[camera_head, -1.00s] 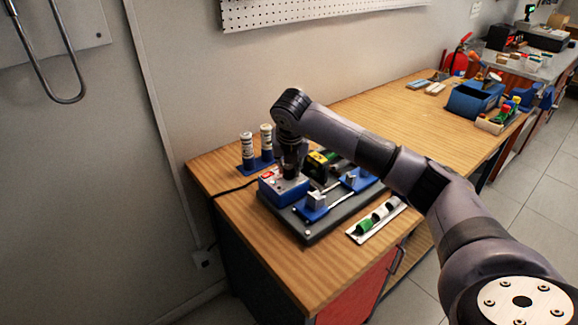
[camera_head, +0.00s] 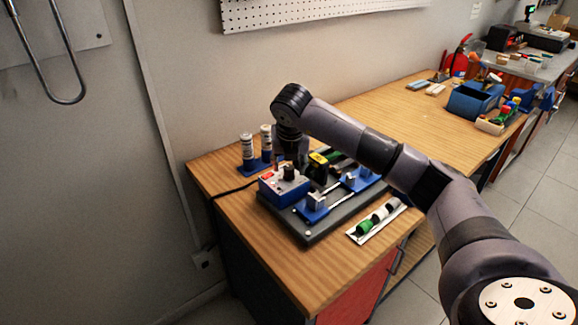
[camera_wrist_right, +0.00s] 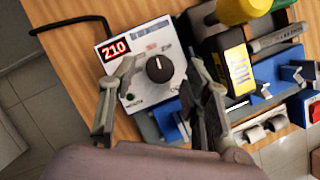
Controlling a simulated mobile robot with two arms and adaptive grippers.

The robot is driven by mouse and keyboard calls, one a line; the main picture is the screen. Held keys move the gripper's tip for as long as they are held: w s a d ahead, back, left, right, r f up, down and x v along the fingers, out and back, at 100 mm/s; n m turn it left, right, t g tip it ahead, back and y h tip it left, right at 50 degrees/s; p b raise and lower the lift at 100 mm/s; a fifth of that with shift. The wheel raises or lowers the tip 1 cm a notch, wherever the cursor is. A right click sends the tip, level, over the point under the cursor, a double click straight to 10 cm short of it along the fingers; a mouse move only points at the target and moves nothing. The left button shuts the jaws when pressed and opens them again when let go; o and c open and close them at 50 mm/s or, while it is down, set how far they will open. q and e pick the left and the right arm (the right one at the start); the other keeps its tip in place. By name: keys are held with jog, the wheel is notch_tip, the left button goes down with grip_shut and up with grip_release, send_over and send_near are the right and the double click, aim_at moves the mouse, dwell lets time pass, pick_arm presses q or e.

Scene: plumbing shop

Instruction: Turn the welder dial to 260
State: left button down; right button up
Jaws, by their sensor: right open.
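The welder (camera_head: 284,188) is a blue box with a light panel at the left end of the dark base on the wooden bench. Its black dial (camera_head: 288,172) stands on top. In the right wrist view the dial (camera_wrist_right: 159,69) has a white pointer line facing roughly up, and the red display (camera_wrist_right: 114,49) reads 210. My right gripper (camera_head: 295,158) is above and just behind the dial in the head view. In the wrist view its open fingers (camera_wrist_right: 161,78) are on either side of the dial, apart from it, with nothing held. My left gripper is out of view.
A yellow-and-black device (camera_head: 318,168) stands close right of the welder. Blue clamps (camera_head: 313,208) sit on the base. Two white cylinders (camera_head: 247,150) stand in a blue holder behind left. The bench's middle is mostly clear.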

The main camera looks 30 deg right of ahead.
jog(key=v, duration=1)
jog(key=shift+r, duration=0.25)
jog(key=shift+s, duration=0.15)
